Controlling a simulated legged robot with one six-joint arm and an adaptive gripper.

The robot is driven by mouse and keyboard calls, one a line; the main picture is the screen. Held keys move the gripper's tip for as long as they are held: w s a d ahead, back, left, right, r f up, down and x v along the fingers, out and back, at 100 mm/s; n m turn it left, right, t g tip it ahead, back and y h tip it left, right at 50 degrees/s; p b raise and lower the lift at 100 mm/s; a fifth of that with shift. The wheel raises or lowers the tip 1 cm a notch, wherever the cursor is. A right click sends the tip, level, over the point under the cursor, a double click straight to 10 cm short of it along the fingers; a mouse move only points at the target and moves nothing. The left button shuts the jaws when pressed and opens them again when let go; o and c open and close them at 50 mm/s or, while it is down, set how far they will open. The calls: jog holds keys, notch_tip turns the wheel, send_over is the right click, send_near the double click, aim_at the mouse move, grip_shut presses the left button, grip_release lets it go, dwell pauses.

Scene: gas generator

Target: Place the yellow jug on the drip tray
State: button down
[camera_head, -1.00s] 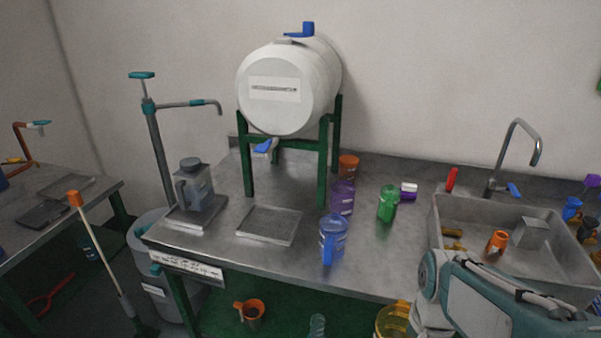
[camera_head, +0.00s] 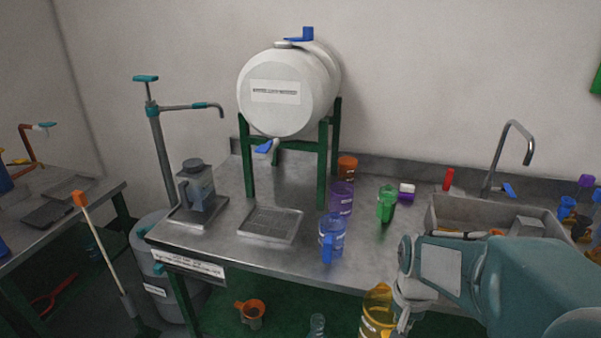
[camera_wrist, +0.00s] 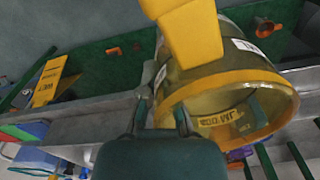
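The yellow jug (camera_head: 377,312) is at the front edge of the steel table in the head view, its lower part cut off by the frame. My gripper (camera_head: 404,312) is at its right side and appears shut on it. In the wrist view the jug (camera_wrist: 222,72) fills the upper right, with its yellow rim and thick yellow handle close to the camera. The gripper fingers (camera_wrist: 160,115) meet the jug near its rim; the exact contact is partly hidden. The drip tray (camera_head: 270,224), a flat empty metal grate, lies on the table below the white barrel's tap.
The barrel's green stand (camera_head: 322,165) rises behind. A sink (camera_head: 470,212) is at right.

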jog(key=w+a+f+n, duration=0.2)
jog(key=w+f, duration=0.6)
jog(key=w+a+f+n, duration=0.2)
jog(key=w+f+n, duration=0.1)
jog(key=w+f, duration=0.4)
jog(key=shift+w+f+n, duration=0.3)
jog(key=shift+w+f, duration=0.1)
jog(key=shift+w, duration=0.2)
